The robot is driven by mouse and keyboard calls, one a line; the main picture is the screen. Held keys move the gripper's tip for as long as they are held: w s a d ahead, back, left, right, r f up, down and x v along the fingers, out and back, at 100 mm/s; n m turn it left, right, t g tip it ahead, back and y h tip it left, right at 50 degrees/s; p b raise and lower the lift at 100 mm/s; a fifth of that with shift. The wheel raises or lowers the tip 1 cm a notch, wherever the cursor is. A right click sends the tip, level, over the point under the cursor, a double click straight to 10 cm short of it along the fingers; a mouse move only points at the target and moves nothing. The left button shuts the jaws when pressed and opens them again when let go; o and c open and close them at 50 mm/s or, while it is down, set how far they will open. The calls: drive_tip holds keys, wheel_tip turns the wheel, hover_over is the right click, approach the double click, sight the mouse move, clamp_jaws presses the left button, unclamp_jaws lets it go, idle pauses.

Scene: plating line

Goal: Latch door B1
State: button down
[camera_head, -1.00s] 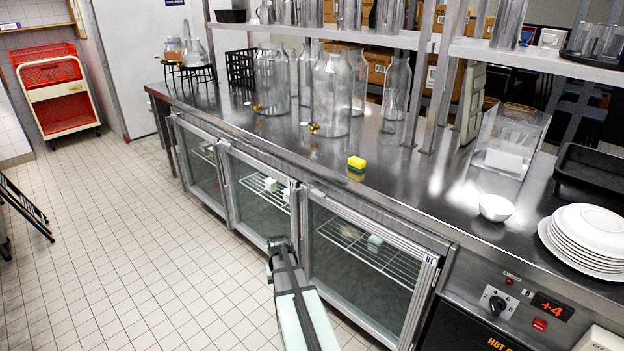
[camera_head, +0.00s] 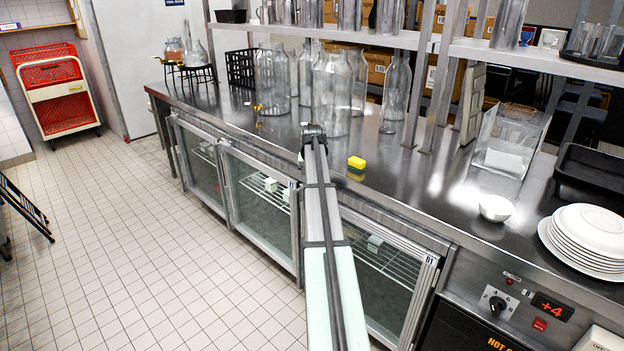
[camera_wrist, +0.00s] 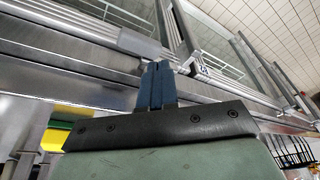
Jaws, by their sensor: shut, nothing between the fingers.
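Door B1 (camera_head: 385,271) is the framed glass door at the right end of the row under the counter. Its label (camera_head: 431,260) is at the upper right corner. My arm crosses its left part in the head view. I cannot tell whether the door is fully closed, and I make out no latch. My gripper (camera_wrist: 158,68) shows in the wrist view with its blue fingers together and empty. A door frame and a small label (camera_wrist: 204,70) lie beyond the fingertips there; I cannot read which door it marks. The head view does not show the fingers.
Two more glass doors (camera_head: 260,200) stand left of B1. The tiled floor (camera_head: 170,270) in front is clear.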

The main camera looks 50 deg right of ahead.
drive_tip(key=w+d+r+m+g+y, duration=0.2)
drive_tip(key=w+d+r+m, duration=0.2)
drive_tip(key=r+m, duration=0.4)
drive_tip(key=shift+w+d+r, duration=0.35)
drive_tip(key=shift+d+r, duration=0.25)
drive_tip(key=shift+r, duration=0.15)
drive_tip(key=shift+f, duration=0.1)
wheel_tip(320, 180, down, 14)
drive_tip(key=shift+r, duration=0.1)
idle(0.3)
